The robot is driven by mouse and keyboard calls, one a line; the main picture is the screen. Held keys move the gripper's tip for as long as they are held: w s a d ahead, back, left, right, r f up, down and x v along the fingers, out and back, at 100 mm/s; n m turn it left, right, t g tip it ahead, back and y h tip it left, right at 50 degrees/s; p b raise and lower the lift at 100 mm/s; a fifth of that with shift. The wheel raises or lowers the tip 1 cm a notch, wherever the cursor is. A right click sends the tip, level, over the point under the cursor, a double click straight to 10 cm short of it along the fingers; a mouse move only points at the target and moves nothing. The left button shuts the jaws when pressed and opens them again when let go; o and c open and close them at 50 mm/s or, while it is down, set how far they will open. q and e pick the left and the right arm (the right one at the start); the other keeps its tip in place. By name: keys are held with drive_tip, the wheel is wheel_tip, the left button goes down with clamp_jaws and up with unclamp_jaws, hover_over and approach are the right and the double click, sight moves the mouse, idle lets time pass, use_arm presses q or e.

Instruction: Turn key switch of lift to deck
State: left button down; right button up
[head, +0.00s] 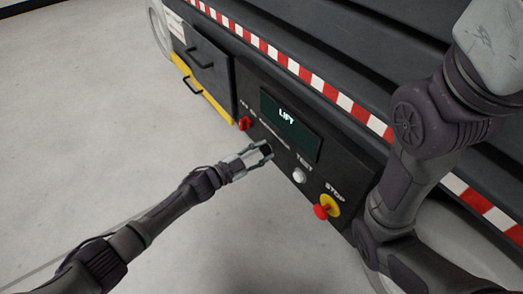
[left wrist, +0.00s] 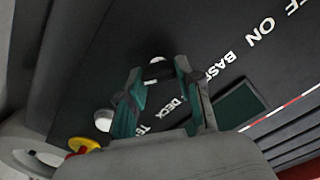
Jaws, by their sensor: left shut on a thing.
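The lift's control panel has a key switch (left wrist: 157,61) between the labels BASE and DECK. In the left wrist view it is a small dark knob with a pale edge. My left gripper (head: 265,150) is at the panel, and in the left wrist view its fingertips (left wrist: 158,72) are on either side of the switch, shut on it. In the head view the gripper hides the switch. Which label the key points to cannot be told. My right arm shows at the right of the head view, but its gripper is out of view.
A screen (head: 290,126) reading LIFT is above the switch. A red OFF/ON knob (head: 245,123) is to the left. A white TEST button (head: 299,175) and a red STOP button (head: 321,211) on yellow are to the right. The grey floor (head: 90,120) at left is clear.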

use_arm(q)
drive_tip(key=shift+m, duration=1.1)
drive_tip(key=shift+s, duration=0.1)
drive_tip(key=c, duration=0.8)
unclamp_jaws()
drive_tip(key=shift+o, duration=0.2)
drive_tip(key=v, duration=1.2)
drive_tip(key=shift+f, duration=0.1)
